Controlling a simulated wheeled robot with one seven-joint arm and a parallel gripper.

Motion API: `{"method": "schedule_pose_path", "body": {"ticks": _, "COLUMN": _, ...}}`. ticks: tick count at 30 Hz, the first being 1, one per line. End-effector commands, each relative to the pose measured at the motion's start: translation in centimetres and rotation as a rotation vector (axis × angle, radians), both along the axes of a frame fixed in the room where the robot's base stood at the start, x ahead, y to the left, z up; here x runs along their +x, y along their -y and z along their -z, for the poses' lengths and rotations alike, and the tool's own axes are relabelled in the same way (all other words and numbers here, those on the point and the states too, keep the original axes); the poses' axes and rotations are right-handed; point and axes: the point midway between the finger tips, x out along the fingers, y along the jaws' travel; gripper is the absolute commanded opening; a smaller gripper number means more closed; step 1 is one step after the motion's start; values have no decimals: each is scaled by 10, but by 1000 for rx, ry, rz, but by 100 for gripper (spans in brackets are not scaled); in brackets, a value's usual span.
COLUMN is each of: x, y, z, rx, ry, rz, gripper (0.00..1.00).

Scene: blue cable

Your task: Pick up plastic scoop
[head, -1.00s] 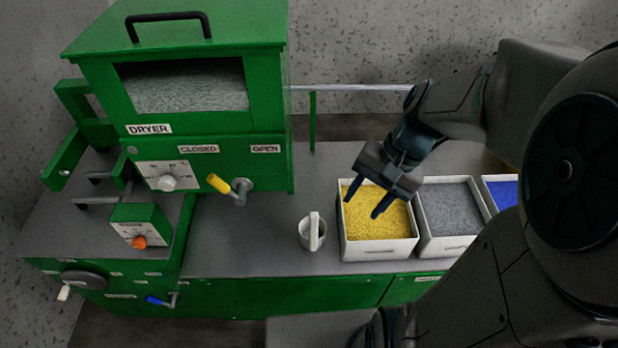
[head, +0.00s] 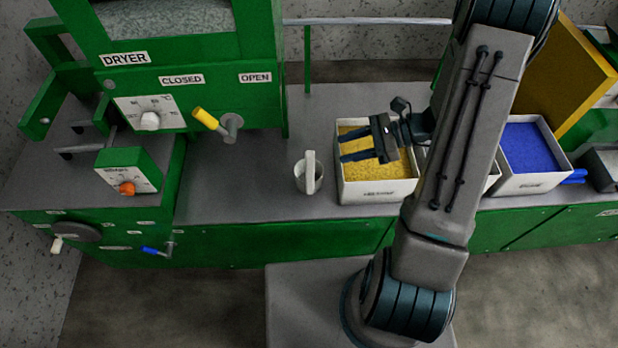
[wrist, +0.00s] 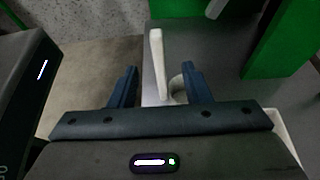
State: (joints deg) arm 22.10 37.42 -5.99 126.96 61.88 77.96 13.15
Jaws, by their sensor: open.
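The plastic scoop (head: 308,178) is a pale cup with an upright white handle. It stands on the grey counter, just left of the bin of yellow granules. My gripper (head: 342,147) is open and empty, over the yellow bin in the head view, with its fingers pointing left towards the scoop's side. In the wrist view the scoop's white handle (wrist: 157,55) shows between the two open blue fingers (wrist: 159,72). The cup is partly hidden behind the right finger. I see no contact between fingers and scoop.
The yellow-granule bin (head: 376,190) lies beneath my gripper. My arm partly covers the bin beside it, and a blue-granule bin (head: 530,182) stands further right. The green dryer (head: 180,82) with its yellow-handled lever is at the left. The counter left of the scoop is clear.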

Motion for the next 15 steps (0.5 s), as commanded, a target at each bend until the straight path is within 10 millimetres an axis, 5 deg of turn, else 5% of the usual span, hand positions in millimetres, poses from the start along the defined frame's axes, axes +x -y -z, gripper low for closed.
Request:
{"method": "schedule_pose_path", "body": {"ticks": 6, "x": -1, "y": -42, "z": 16, "rx": 0, "ry": -4, "rz": -6, "gripper": 44}}
{"method": "schedule_pose_path", "body": {"ticks": 15, "x": 1, "y": -68, "z": 28, "rx": -2, "ry": -1, "rz": -5, "gripper": 44}}
